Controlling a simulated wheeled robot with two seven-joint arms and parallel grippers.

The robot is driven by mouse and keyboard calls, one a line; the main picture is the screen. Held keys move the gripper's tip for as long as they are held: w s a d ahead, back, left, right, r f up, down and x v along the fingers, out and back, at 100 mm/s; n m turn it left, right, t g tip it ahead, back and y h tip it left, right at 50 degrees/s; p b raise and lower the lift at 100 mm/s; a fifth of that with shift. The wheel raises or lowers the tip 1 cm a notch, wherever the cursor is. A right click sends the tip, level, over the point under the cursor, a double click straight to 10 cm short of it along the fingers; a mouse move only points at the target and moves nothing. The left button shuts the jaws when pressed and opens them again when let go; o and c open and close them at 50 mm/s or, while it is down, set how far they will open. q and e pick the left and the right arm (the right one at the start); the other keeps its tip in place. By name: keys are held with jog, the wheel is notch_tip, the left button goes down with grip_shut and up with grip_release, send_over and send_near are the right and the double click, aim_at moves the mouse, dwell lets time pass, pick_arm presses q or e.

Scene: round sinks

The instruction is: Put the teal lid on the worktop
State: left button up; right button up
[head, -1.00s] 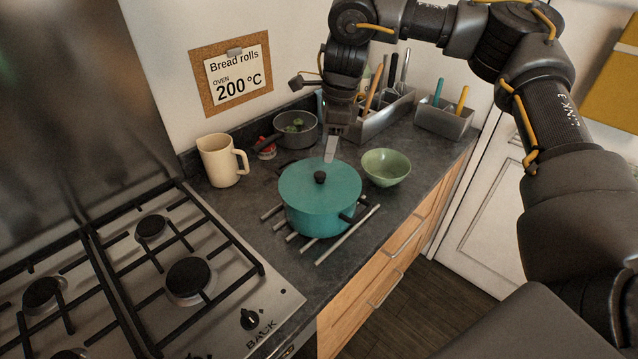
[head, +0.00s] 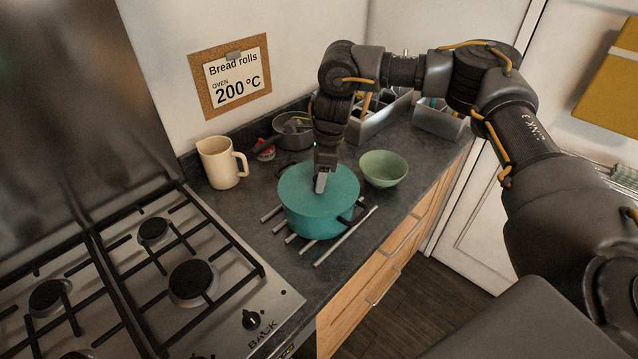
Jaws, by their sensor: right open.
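The teal lid (head: 296,192) lies flat on the teal pot (head: 309,221), which stands on a metal rack on the dark worktop (head: 238,232). My right gripper (head: 320,184) comes down from above onto the middle of the lid. It is open, and its fingers are at the lid's black knob. The knob is hidden behind the gripper, so I cannot tell whether the fingers touch it. My left gripper is not in view.
A green bowl (head: 383,168) stands right of the pot. A cream jug (head: 221,163) stands at the left, with a grey saucepan (head: 291,133) and utensil holders behind. The gas hob (head: 150,270) is at the left. Bare worktop lies between jug, pot and hob.

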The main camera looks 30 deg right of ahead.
grip_shut()
dwell(0.3)
jog(key=shift+r+b, duration=0.4)
notch_tip(320, 180, up, 2)
jog(key=shift+r+b, duration=0.1)
jog(key=shift+b, duration=0.85)
jog(key=s+a+r+b, duration=0.3)
jog(key=s+a+r, duration=0.1)
jog(key=s+r, duration=0.6)
jog(key=s, duration=0.3)
jog(key=shift+s, duration=0.2)
